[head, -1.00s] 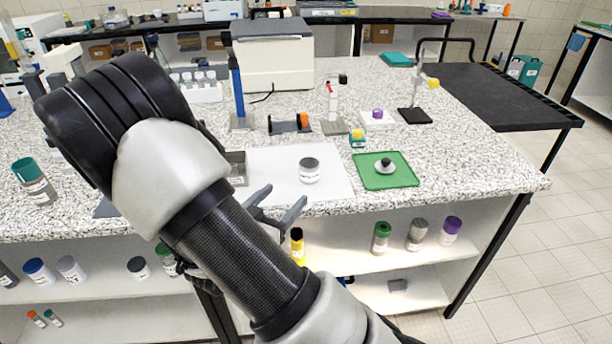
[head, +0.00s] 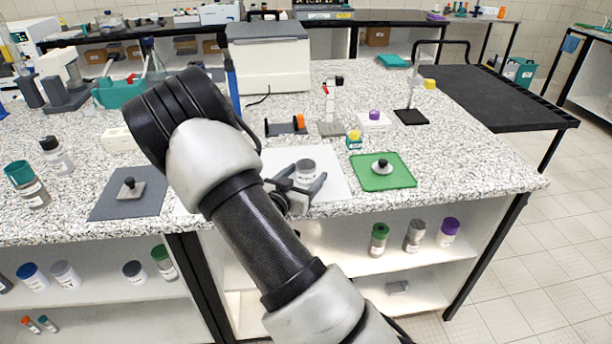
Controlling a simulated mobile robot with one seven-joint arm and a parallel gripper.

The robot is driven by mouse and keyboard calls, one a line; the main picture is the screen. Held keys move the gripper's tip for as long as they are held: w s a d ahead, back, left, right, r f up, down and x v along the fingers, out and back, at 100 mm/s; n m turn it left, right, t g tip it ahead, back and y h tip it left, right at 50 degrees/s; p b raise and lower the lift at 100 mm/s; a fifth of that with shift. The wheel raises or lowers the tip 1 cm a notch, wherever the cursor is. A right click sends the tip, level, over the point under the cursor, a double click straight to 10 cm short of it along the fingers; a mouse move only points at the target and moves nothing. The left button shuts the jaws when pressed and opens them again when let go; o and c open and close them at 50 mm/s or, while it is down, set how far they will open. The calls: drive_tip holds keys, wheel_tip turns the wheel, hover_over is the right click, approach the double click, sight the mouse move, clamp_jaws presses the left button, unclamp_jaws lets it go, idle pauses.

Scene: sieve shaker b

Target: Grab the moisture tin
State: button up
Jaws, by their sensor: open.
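The moisture tin (head: 305,172), a small grey-lidded cylinder with a white label, stands upright on a white sheet (head: 334,188) near the front of the speckled bench. My gripper (head: 306,188) is open. Its two dark fingers reach in from the front left, one on each side of the tin in the picture. I cannot tell whether either finger touches it. My arm covers the left part of the sheet.
A green mat (head: 398,181) with a knobbed weight (head: 381,167) lies to the right. A grey mat (head: 110,206) with another knobbed weight lies left. The bench's front edge is close below the sheet.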

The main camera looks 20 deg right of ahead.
drive_tip(key=shift+w+d, duration=0.25)
drive_tip(key=shift+d, duration=0.05)
drive_tip(key=c, duration=1.1)
